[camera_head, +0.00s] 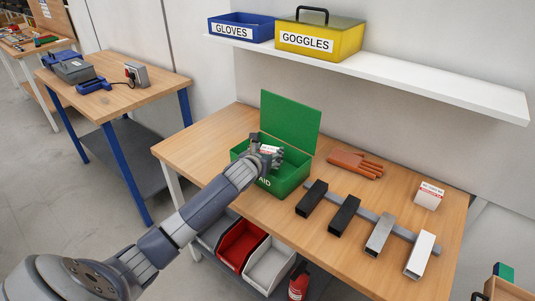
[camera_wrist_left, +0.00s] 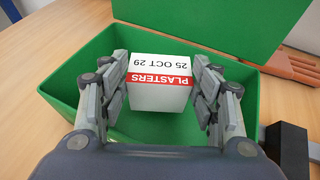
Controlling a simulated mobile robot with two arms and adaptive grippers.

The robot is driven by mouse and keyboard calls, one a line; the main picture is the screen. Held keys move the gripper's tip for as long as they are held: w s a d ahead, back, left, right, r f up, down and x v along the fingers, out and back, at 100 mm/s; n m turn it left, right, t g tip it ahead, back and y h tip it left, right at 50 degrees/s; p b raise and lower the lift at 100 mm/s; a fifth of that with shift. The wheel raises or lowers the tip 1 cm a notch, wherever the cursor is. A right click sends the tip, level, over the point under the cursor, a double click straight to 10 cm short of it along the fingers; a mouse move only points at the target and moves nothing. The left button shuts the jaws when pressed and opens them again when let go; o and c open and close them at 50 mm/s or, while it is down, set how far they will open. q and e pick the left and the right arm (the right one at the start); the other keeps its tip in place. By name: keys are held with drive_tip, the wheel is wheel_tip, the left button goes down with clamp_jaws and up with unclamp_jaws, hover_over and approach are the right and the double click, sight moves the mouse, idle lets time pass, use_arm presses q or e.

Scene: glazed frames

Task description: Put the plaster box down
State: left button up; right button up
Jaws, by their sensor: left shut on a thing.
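The plaster box (camera_wrist_left: 160,78) is small and white with a red band reading PLASTERS and the text 25 OCT 29. My left gripper (camera_wrist_left: 160,95) is shut on it, one finger on each side, over the open green first-aid box (camera_wrist_left: 65,100). In the head view my left gripper (camera_head: 268,157) is at the green box (camera_head: 288,182), whose lid (camera_head: 290,120) stands up at the back. The held plaster box (camera_head: 270,149) is partly hidden by the fingers there. I cannot tell if it touches the green box's floor. My right gripper is not in view.
Orange gloves (camera_head: 355,164) lie right of the green box. Several square tubes, such as a black one (camera_head: 343,214) and a white one (camera_head: 420,254), lie at the front right. Another small white box (camera_head: 429,195) stands at the right. A shelf (camera_head: 400,78) hangs above.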

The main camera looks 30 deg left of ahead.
use_arm(q)
drive_tip(key=shift+f, duration=0.7)
drive_tip(key=o, duration=1)
drive_tip(key=shift+f, duration=0.1)
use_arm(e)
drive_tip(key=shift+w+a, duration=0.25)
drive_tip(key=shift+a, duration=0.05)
use_arm(q)
drive_tip(key=shift+r, duration=0.55)
drive_tip(key=b+v, duration=0.1)
drive_tip(key=v, duration=1.1)
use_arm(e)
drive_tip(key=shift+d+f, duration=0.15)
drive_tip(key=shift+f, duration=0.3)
